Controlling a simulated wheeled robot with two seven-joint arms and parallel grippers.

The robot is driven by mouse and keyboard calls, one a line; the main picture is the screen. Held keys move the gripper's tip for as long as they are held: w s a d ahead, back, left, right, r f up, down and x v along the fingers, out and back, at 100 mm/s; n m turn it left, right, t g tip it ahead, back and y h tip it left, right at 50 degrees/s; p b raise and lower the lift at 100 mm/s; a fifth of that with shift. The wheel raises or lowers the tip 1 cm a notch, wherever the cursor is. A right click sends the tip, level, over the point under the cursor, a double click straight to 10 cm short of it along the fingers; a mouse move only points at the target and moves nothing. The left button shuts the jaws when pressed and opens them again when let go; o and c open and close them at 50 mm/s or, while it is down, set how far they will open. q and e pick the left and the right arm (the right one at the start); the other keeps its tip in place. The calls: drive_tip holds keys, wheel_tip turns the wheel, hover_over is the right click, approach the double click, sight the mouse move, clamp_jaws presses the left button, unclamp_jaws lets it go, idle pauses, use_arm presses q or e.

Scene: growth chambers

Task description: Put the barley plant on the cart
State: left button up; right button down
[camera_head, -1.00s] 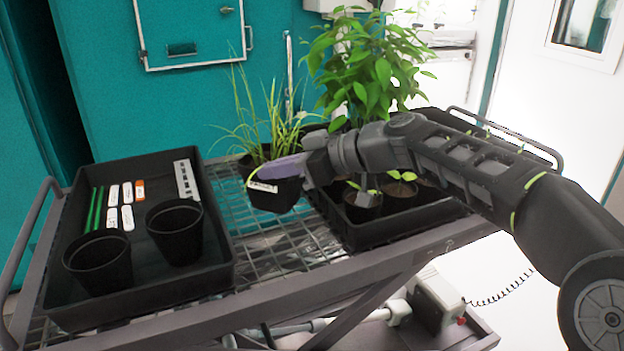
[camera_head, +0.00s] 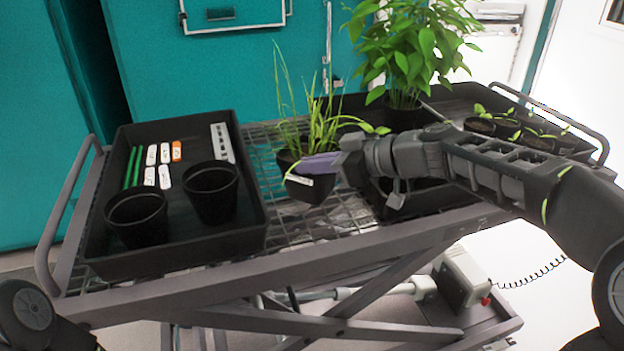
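The barley plant (camera_head: 318,127) has thin upright grassy leaves and grows in a black pot (camera_head: 308,185) with a white label. My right gripper (camera_head: 318,168) reaches in from the right, and its purple fingers are shut on the rim side of the pot. The pot is over the wire shelf of the cart (camera_head: 315,228), between the two black trays, slightly tilted. I cannot tell whether its base touches the mesh. Only a part of my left arm shows at the bottom left; its gripper is out of view.
The left tray (camera_head: 190,262) holds two empty black pots, labels and green stakes. The right tray (camera_head: 440,212), partly hidden by my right arm, holds small seedlings (camera_head: 540,140). A tall leafy plant (camera_head: 415,50) stands behind. Bare mesh lies between the trays.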

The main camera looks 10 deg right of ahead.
sight(311, 178)
drive_tip(key=shift+f, duration=1.8)
drive_tip(key=c, duration=1.7)
unclamp_jaws()
drive_tip(key=shift+s+d+r, duration=0.1)
drive_tip(key=shift+s+d, duration=0.25)
drive_tip(key=shift+d, duration=0.05)
drive_tip(key=b+v, duration=0.2)
drive_tip(key=v, duration=0.9)
drive_tip(key=shift+r, duration=0.1)
